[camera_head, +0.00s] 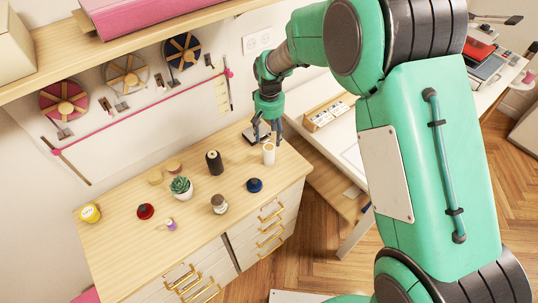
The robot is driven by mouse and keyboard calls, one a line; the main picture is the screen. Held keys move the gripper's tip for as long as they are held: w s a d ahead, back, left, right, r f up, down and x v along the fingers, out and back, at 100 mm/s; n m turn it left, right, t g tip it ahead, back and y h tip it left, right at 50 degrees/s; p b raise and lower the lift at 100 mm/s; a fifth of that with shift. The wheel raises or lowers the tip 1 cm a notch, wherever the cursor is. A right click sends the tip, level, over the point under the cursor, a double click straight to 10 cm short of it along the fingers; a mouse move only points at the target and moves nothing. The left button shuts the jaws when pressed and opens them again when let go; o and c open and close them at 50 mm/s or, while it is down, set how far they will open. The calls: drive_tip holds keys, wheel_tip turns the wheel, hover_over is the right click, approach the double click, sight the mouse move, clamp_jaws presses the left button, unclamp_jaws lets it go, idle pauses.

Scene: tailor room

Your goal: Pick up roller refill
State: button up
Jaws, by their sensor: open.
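A small white upright cylinder (268,154), which looks like the roller refill, stands near the right end of the wooden cabinet top. My gripper (267,137) points down, with its fingers open and spread apart. In the picture the fingertips appear just above and behind the white cylinder. I cannot tell how large the gap between them is. Nothing shows between the fingers as held.
A dark spool (214,162), a blue-topped item (255,185), a jar (219,204) and a potted succulent (181,187) stand to the left or in front. A shelf (150,35) overhangs the back.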

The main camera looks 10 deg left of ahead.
sight(269, 147)
drive_tip(key=shift+f+b, duration=0.4)
drive_tip(key=shift+f, duration=3.9)
drive_tip(key=shift+a+f+b, duration=0.1)
drive_tip(key=shift+f+b, duration=0.25)
drive_tip(key=shift+f, duration=2.25)
drive_tip(key=c, duration=1.3)
